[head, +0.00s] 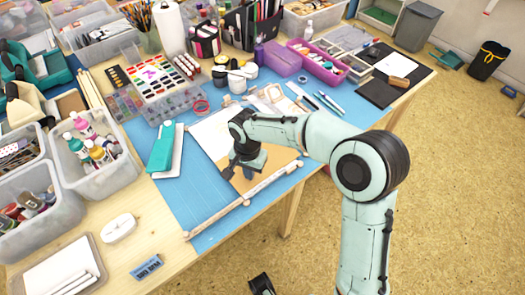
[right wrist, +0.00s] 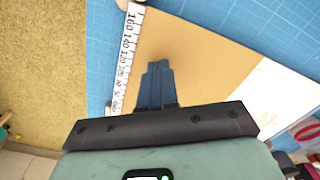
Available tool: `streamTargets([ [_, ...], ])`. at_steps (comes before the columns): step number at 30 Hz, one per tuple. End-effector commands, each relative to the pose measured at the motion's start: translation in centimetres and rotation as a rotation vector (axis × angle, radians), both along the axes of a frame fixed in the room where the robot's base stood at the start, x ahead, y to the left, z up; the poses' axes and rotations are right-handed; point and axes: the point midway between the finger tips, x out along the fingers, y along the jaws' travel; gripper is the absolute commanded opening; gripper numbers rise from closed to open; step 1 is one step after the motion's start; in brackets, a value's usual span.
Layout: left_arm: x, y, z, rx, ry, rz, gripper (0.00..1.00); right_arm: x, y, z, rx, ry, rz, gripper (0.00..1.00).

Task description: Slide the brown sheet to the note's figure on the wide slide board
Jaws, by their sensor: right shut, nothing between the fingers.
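The brown sheet (head: 276,160) lies flat on the blue mat under my right gripper (head: 237,174); it also fills the middle of the right wrist view (right wrist: 200,55). A pale strip with printed numbers (right wrist: 124,62), 160 and 140 among them, runs along the sheet's edge; in the head view it is the long pale rail (head: 262,186). My right gripper is shut and empty, its fingertips (right wrist: 157,68) over the sheet near that strip. Whether they touch the sheet is unclear. I cannot make out the note's figure.
White paper (head: 208,138) lies beside the brown sheet. Bins, paints and cups crowd the back and left. A dark board (head: 378,92) lies at the right end. The mat's front left is clear.

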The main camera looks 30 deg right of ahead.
Motion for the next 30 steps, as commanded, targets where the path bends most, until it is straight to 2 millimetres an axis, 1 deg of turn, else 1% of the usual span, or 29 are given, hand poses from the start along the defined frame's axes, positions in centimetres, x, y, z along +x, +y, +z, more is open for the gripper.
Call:
streamTargets([
  [1,0.1,0.1,0.4,0.004,0.0,0.004,0.43,0.0,0.0,0.7,0.0,-0.002,0.0,0.0],
  [3,0.2,0.2,0.9,0.005,-0.003,0.003,0.43,0.1,0.0,1.3,-0.001,-0.003,0.0,0.0],
  [21,0.9,-0.1,4.8,-0.003,-0.016,-0.005,0.43,0.1,0.0,6.1,0.0,-0.002,0.0,0.0],
  [30,0.9,-0.1,4.8,-0.004,-0.016,-0.006,0.43,0.0,0.0,6.1,0.0,-0.001,0.0,0.0],
])
